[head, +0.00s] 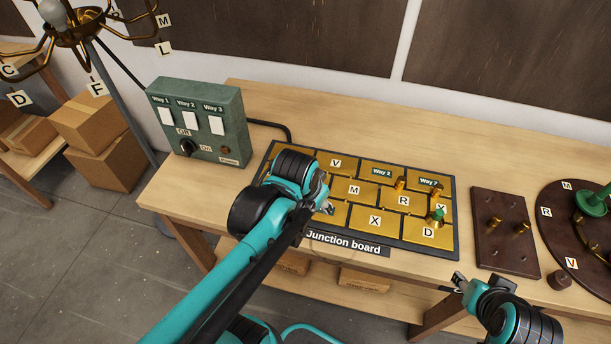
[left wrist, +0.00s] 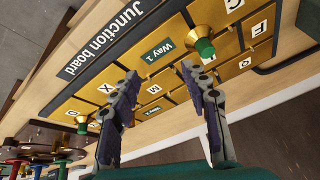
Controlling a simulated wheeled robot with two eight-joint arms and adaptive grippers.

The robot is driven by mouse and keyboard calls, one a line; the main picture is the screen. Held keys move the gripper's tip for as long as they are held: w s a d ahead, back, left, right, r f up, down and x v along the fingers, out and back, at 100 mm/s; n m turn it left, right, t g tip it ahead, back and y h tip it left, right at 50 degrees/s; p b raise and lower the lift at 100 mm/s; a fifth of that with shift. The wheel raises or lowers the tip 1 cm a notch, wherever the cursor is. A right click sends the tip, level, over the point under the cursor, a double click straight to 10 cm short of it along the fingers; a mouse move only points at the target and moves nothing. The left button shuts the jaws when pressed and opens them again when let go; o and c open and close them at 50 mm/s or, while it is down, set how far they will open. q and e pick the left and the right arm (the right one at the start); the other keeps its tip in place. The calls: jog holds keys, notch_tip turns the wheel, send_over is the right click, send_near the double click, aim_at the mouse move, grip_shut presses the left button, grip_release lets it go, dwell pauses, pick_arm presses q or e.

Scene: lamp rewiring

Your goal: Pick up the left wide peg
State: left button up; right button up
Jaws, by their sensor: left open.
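In the left wrist view a wide brass peg with a green tip (left wrist: 203,42) stands on the junction board (left wrist: 40,110), near the Way 1 label. My left arm hides that spot in the head view. A second green-tipped brass peg (head: 437,215) stands on the board's right side; it also shows in the left wrist view (left wrist: 83,126). My left gripper (left wrist: 160,72) is open and empty above the board, with the first peg just beyond its right fingertip. It also shows in the head view (head: 328,207). My right gripper (head: 454,284) is open and empty by the table's front edge.
Two short brass pegs (head: 400,184) stand near the Way labels. A dark brown plate (head: 505,258) with two brass pegs and a round dark base (head: 555,232) lie to the right. A green switch box (head: 228,106) stands at left. The table's back strip is clear.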

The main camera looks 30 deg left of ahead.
pick_arm(q)
jog(key=w+a+m+g+p, duration=0.1)
jog(key=w+a+p, duration=0.1)
jog(key=p, duration=0.2)
jog(key=w+a+r+m+g+p, duration=0.1)
jog(key=w+a+g+p, duration=0.1)
jog(key=a+p, duration=0.1)
jog(key=w+a+r+m+g+p, duration=0.1)
jog(key=w+a+m+p, duration=0.1)
jog(key=p, duration=0.3)
jog(key=shift+w+a+r, duration=0.15)
jog(key=shift+a+r, duration=0.1)
jog(key=shift+a+f+g+p, duration=0.2)
jog(key=shift+f+g+p, duration=0.05)
jog(key=shift+g+p, duration=0.05)
jog(key=shift+a+f+m, duration=0.1)
jog(key=shift+f+m, duration=0.15)
jog(key=shift+m, duration=0.05)
notch_tip(320, 180, down, 8)
jog(key=shift+w+r+b, duration=0.1)
jog(key=shift+b, duration=0.6)
grip_shut()
pick_arm(e)
notch_tip(320, 180, up, 14)
jog(key=shift+s+f, duration=0.15)
jog(key=shift+f, duration=0.1)
